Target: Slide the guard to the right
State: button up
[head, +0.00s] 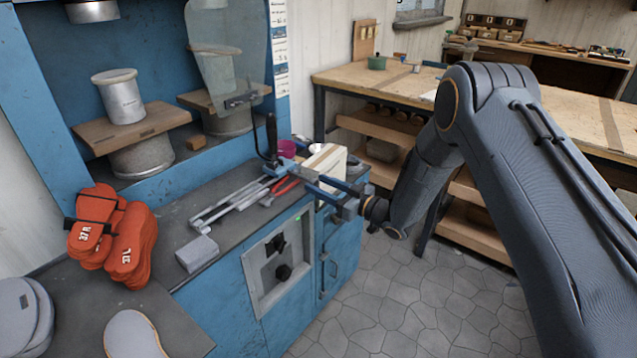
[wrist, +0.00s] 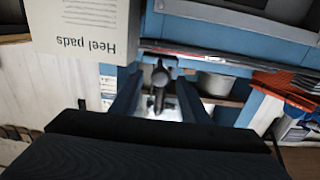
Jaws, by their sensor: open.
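The guard (head: 226,62) is a clear, rounded panel with a dark fitting at its lower edge. It hangs in front of the right side of the blue press opening in the head view. I cannot make it out surely in the wrist view. My gripper (head: 312,187) is open, at the right end of the bench, lower than the guard and to its right, apart from it. In the wrist view my gripper (wrist: 160,82) has its fingers spread, with a dark upright lever or knob showing between them; whether it touches is unclear.
A black-handled lever (head: 271,136) stands on the bench between my gripper and the guard. A Heel pads box (head: 325,160) is close beside my gripper. Metal rods and red-handled pliers (head: 284,187) lie nearby.

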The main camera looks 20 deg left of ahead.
jog(key=shift+w+a, duration=0.15)
jog(key=shift+a, duration=0.35)
jog(key=shift+c, duration=0.3)
grip_shut()
jog(key=w+b, duration=0.1)
jog(key=w, duration=0.1)
jog(key=w+d+b, duration=0.1)
jog(key=w+b, duration=0.1)
jog(key=shift+w+d+r, duration=0.1)
jog(key=shift+w+d, duration=0.1)
jog(key=shift+o, duration=0.3)
grip_release()
jog(key=shift+w, duration=0.15)
jog(key=shift+d, duration=0.1)
